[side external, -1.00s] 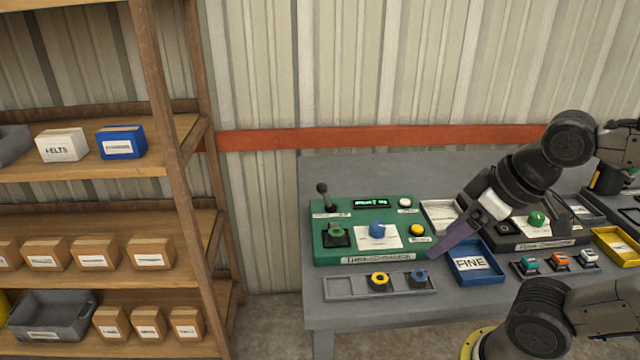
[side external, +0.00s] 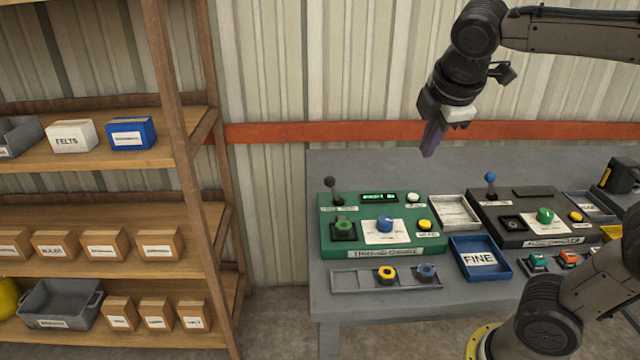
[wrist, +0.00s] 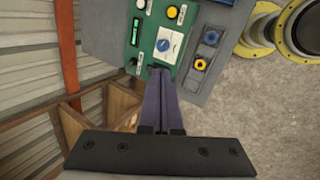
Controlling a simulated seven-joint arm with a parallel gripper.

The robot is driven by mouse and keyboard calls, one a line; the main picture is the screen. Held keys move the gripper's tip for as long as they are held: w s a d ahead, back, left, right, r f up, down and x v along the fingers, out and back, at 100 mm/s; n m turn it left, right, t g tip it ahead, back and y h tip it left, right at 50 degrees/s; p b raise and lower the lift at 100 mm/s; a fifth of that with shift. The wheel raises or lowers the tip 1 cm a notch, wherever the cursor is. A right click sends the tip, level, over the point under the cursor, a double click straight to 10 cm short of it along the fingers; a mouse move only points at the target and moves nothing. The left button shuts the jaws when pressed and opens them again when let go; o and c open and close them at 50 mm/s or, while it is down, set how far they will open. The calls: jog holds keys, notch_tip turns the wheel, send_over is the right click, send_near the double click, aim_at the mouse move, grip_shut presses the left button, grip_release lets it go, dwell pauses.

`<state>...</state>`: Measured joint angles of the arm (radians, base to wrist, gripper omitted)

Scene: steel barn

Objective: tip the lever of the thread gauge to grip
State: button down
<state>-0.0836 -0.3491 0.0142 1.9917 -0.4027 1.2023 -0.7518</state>
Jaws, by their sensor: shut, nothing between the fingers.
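The green thread gauge (side external: 346,249) sits on the grey bench, its name on the front label. Its lever (side external: 331,189), a black knob on a short stem, stands at the back left corner, near upright. The gauge carries a green part in a black seat (side external: 343,227), a blue dial (side external: 385,225), a yellow button, a white button and a lit display. My gripper (side external: 431,140) is shut and empty, pointing down, above and behind the gauge's right side. In the wrist view the purple fingers (wrist: 159,103) lie together, and the gauge (wrist: 163,22) shows beyond them; the lever is not clear there.
A grey rack (side external: 348,283) with a yellow ring and a blue ring lies in front of the gauge. A blue FINE tray (side external: 479,259) and a black gauge with a blue-knobbed lever (side external: 490,178) stand to the right. Wooden shelves (side external: 185,180) rise at left.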

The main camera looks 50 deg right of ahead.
jog(key=w+a+f+n+g+h, duration=0.1)
jog(key=w+n+h, duration=0.15)
jog(key=w, duration=0.55)
jog(key=w+a+f+n+g+h, duration=0.1)
jog(key=w+n, duration=0.3)
jog(key=w, duration=0.4)
jog(key=w+a+f+n+h, duration=0.1)
jog(key=w+a+f+n, duration=0.1)
jog(key=w+a+f, duration=0.35)
send_near(333, 189)
jog(key=shift+n, duration=0.45)
jog(key=shift+w+d+f, duration=0.3)
jog(key=shift+d+f, duration=0.05)
jog(key=shift+f, duration=0.25)
jog(key=shift+w+d+f, duration=0.25)
jog(key=shift+d+f, duration=0.1)
jog(key=shift+f, duration=0.25)
jog(key=shift+w+d+f, duration=0.3)
jog(key=shift+d+f, duration=0.05)
jog(key=shift+f, duration=0.25)
jog(key=shift+s+d+r, duration=0.15)
jog(key=shift+s+d, duration=0.05)
